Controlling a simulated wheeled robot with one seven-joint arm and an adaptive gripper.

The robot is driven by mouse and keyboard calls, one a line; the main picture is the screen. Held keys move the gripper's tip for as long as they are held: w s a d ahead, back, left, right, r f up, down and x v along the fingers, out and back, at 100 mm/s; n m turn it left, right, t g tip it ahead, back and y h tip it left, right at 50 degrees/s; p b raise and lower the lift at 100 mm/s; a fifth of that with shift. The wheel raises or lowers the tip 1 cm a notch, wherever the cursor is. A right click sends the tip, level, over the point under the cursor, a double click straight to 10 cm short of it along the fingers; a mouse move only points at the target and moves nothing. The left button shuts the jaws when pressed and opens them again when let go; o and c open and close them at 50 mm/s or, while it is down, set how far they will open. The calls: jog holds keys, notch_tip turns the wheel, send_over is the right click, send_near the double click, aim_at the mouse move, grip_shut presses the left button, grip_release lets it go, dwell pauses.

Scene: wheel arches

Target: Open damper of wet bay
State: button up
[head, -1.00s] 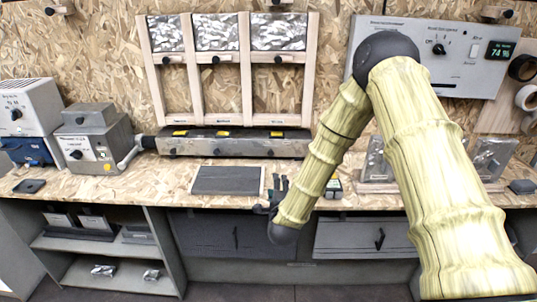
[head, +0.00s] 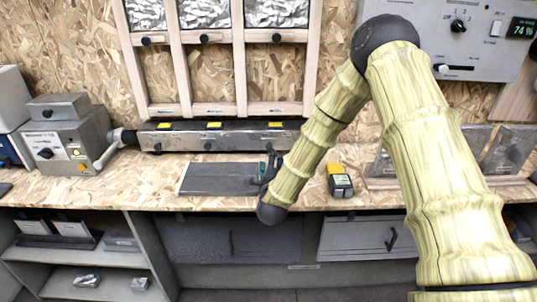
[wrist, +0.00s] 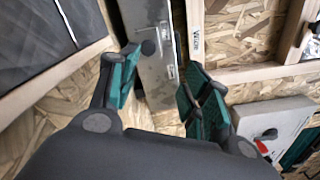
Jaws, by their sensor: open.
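A pale wooden rack (head: 238,75) with three bays stands against the back wall. A crinkled silver panel with a black knob covers the top of the left (head: 146,15), middle (head: 205,13) and right (head: 276,12) bays. Small labels on its bottom rail are too blurred to tell which bay is wet. A long grey box (head: 225,143) with yellow tags and dark knobs lies below the rack. My gripper (head: 268,168) is low over the bench in front of this box, apart from the rack. In the wrist view my gripper (wrist: 163,82) is open and empty, with the grey box (wrist: 150,40) beyond its fingers.
A dark grey mat (head: 217,180) lies beside my gripper. A yellow-and-black device (head: 340,181) stands to its right. A grey box with a dial (head: 66,146) stands at left. A control panel (head: 462,40) hangs at upper right, partly behind my arm.

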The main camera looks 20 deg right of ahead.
aim_at(269, 145)
jog(key=shift+w+f+b, duration=0.2)
jog(key=shift+f+b, duration=0.2)
jog(key=shift+f, duration=0.2)
jog(key=shift+w+f+b, duration=0.15)
jog(key=shift+f+b, duration=0.2)
jog(key=shift+f, duration=0.25)
jog(key=shift+w+d+r, duration=0.1)
jog(key=shift+w, duration=0.4)
jog(key=p+x, duration=0.2)
jog(key=x, duration=0.7)
jog(key=shift+w+d, duration=0.1)
jog(key=shift+w, duration=0.25)
grip_shut()
